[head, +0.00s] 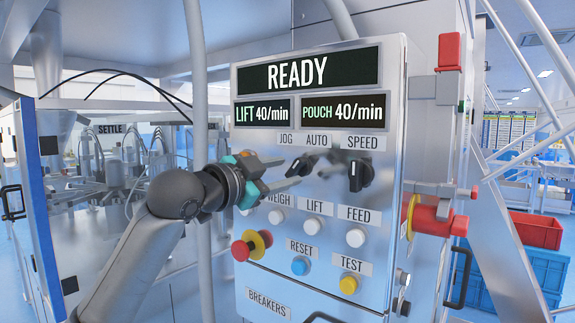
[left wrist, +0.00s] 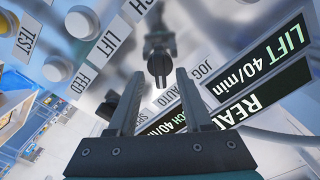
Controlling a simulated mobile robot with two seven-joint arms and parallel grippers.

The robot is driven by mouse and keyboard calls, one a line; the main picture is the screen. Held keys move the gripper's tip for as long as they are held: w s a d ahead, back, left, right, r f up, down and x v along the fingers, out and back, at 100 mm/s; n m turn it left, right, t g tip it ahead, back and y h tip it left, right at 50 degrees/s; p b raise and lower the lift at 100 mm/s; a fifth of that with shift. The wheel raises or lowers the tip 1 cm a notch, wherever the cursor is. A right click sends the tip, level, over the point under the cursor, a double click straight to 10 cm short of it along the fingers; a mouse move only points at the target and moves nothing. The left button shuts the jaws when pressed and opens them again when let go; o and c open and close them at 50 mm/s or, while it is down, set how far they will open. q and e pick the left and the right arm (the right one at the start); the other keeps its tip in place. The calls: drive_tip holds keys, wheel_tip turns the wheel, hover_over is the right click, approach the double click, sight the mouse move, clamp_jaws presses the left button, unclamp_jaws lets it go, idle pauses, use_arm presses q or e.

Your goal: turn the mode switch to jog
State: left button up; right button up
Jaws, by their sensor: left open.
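The mode switch (head: 304,162) is a black knob on the metal control panel (head: 385,100), below the JOG (head: 287,139) and AUTO (head: 317,140) labels. It appears turned toward AUTO. My left gripper (head: 292,171) is open just in front of the knob, its fingers pointing at the panel and partly covering the area below the switch. In the left wrist view the knob (left wrist: 159,65) shows between and just beyond the spread fingertips (left wrist: 159,76), apparently untouched. My right gripper is in neither view.
The SPEED knob (head: 358,177) is right of the switch. Below are white WEIGH, LIFT and FEED buttons, blue RESET (head: 300,265), yellow TEST (head: 348,284), and a red emergency stop (head: 246,248). A red-yellow rotary handle (head: 430,220) juts from the panel's right side.

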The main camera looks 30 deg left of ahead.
use_arm(q)
drive_tip(key=shift+w+d, duration=0.1)
drive_tip(key=shift+w, duration=0.8)
clamp_jaws()
